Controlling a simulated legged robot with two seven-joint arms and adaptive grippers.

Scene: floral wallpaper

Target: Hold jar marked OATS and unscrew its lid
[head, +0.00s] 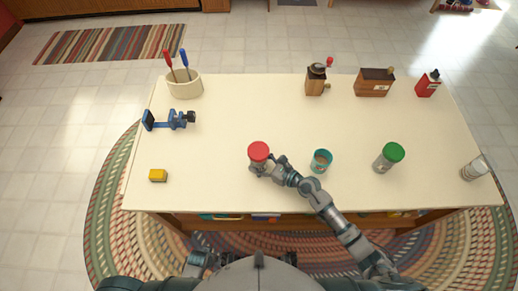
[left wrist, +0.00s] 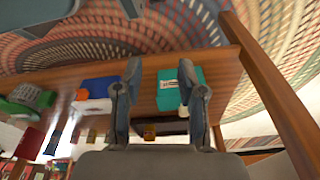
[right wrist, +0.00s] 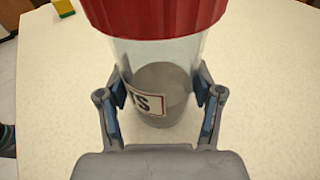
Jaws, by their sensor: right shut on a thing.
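The jar with a red lid (head: 258,151) stands on the cream table, left of the table's middle. In the right wrist view its clear body (right wrist: 155,75) holds grey contents. Its label (right wrist: 146,103) shows only the letters "TS"; the rest is hidden. The red lid (right wrist: 155,15) sits on top of the jar. My right gripper (right wrist: 161,95) is shut around the jar's body below the lid. It also shows in the head view (head: 268,167). My left gripper (left wrist: 160,75) is open and empty, low in front of the table, facing the shelf under the tabletop.
Boxes and a glass jar (head: 474,168) stand farther right.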

